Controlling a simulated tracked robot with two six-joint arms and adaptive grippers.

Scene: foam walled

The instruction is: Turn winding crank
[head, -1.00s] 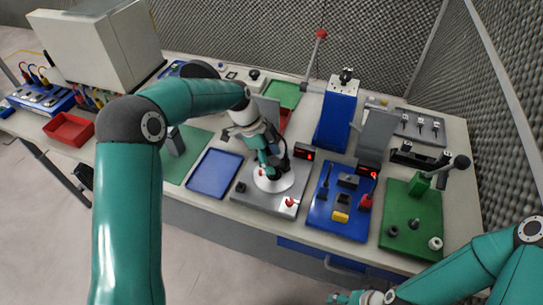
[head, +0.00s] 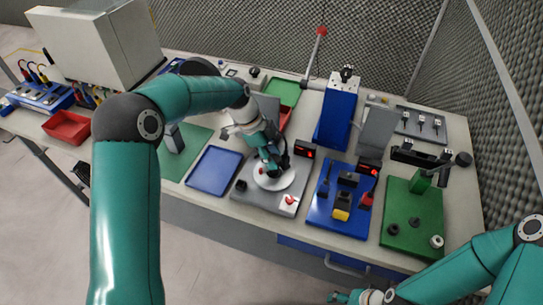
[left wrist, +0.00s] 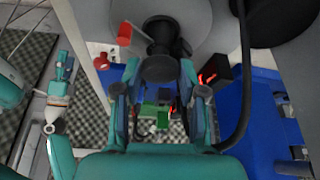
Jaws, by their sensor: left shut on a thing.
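The winding crank shows as a pale round disc (head: 273,181) on a grey plate (head: 243,197), with a dark upright handle and a small red knob near its rim. My left gripper (head: 272,165) is over the disc. In the left wrist view, my left gripper's fingers (left wrist: 160,90) stand either side of the dark handle (left wrist: 160,68) and are shut on it; the red knob (left wrist: 124,34) shows beside it. The fingers partly hide the handle in the head view. My right gripper (head: 348,297) is at the bottom edge, away from the bench, its fingers too small to judge.
A blue tray (head: 214,171) lies left of the plate, and a blue panel (head: 325,216) with several controls lies right. A red button (head: 289,201) sits at the plate's front corner. A green board (head: 410,222) and a blue block (head: 337,115) stand farther right and back.

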